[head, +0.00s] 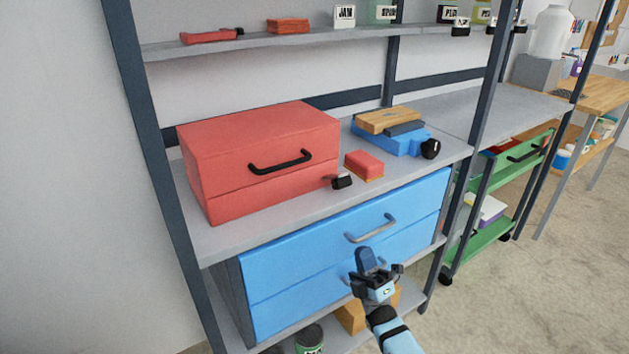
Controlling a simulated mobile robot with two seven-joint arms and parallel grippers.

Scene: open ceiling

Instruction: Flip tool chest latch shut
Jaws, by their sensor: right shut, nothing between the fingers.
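A blue tool chest (300,276) with two drawer fronts stands on the shelf level below the main grey shelf. Its upper drawer has a grey bar handle (371,229). A red chest (245,165) with a black handle (280,162) sits on the main shelf above. My right gripper (368,266) is shut and empty in front of the blue chest's lower right front. A dark blue upright piece shows at the gripper's tip; I cannot tell if it is a latch or part of the gripper. It hides part of the lower drawer. My left gripper is out of view.
A red block (364,165), a small black item (342,181) and stacked blue and wooden items (391,133) lie on the main shelf. A dark shelf post (466,165) stands right of the blue chest. A green cart (492,238) is farther right.

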